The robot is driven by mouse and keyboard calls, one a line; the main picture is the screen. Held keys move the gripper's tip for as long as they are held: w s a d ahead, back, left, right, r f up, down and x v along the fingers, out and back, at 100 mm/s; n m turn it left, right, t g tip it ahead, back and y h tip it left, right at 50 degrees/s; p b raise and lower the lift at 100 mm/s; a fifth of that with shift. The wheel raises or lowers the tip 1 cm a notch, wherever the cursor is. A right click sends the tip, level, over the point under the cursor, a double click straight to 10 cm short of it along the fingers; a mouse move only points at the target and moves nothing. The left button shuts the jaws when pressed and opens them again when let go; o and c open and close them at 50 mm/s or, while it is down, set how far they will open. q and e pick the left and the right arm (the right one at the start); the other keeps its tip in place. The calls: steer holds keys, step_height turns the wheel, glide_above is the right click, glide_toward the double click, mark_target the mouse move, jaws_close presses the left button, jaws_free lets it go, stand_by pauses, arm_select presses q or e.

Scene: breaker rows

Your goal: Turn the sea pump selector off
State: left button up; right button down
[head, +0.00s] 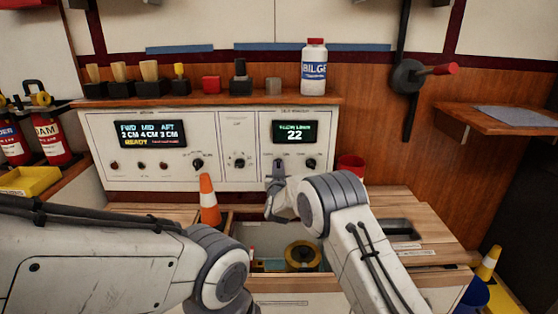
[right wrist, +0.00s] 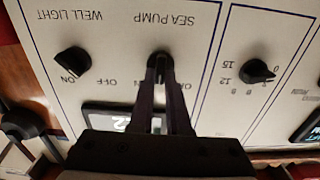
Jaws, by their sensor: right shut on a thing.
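The sea pump selector (right wrist: 159,58) is a black knob under the upside-down SEA PUMP label in the right wrist view. My right gripper (right wrist: 160,72) is shut on this knob. Its grip looks nearly upright in that picture; which mark it points to is unclear. In the head view my right gripper (head: 278,166) is at the white panel (head: 220,178), below the lit screen (head: 295,131), and covers the knob. My left gripper is out of view; only my left arm shows.
The well light knob (right wrist: 72,62) and a numbered knob (right wrist: 257,72) flank the selector. A red cup (head: 351,164) is at the panel's right end. A white bottle (head: 314,67) stands on the shelf above.

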steer(key=n+p, duration=0.2)
steer(key=n, duration=0.1)
steer(key=shift+a+r+n+p, duration=0.1)
steer(key=shift+n+p, duration=0.2)
steer(key=shift+f+n+p, duration=0.2)
steer(key=shift+n+p, duration=0.95)
steer(key=shift+n, duration=1.05)
steer(key=c, duration=0.9)
jaws_free()
steer(key=shift+s+a, duration=0.1)
steer(key=s+p, duration=0.3)
steer(key=s, duration=0.7)
steer(key=shift+s, duration=0.15)
